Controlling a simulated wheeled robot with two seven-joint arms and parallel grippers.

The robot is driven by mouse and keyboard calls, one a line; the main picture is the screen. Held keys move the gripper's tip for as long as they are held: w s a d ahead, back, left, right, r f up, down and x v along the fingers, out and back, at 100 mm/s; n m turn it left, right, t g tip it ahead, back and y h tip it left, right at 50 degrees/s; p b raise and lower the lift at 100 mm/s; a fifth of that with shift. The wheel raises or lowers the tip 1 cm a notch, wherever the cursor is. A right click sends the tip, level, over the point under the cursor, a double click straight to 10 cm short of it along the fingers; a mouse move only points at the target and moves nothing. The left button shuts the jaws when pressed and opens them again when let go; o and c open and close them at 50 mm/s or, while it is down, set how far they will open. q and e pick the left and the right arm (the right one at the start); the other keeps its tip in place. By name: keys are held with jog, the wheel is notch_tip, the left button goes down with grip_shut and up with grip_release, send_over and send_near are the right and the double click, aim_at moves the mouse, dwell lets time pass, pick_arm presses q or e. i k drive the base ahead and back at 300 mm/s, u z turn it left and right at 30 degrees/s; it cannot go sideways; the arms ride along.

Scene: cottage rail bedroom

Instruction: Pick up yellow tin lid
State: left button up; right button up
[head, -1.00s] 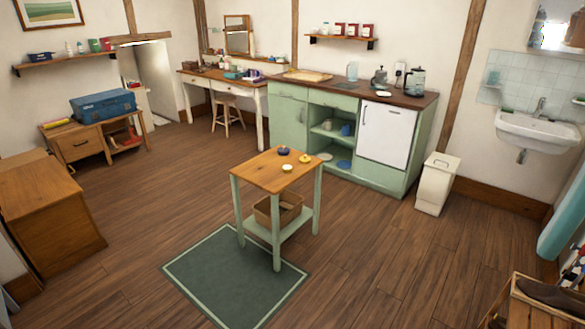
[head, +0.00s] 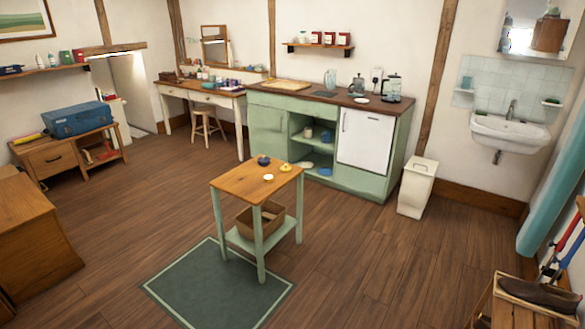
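A small yellow round thing (head: 286,168), which looks like the yellow tin lid, lies on the wooden top of a small green-legged table (head: 240,184) in the middle of the room. A dark blue round pot (head: 263,161) stands to its left near the back edge. A small white round thing (head: 268,177) lies nearer the front. The items are too small to make out in detail. Neither of my grippers shows in the head view.
A brown basket (head: 258,219) sits on the table's lower shelf. A dark green rug (head: 215,290) lies in front of the table. Green kitchen units (head: 268,131) and a white bin (head: 416,188) stand behind. The wooden floor around the table is mostly clear.

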aim_at(286, 168)
jog(key=z, duration=0.45)
jog(key=i, duration=3.4)
jog(key=u, duration=1.8)
jog(key=i, duration=0.6)
jog(key=u, duration=0.35)
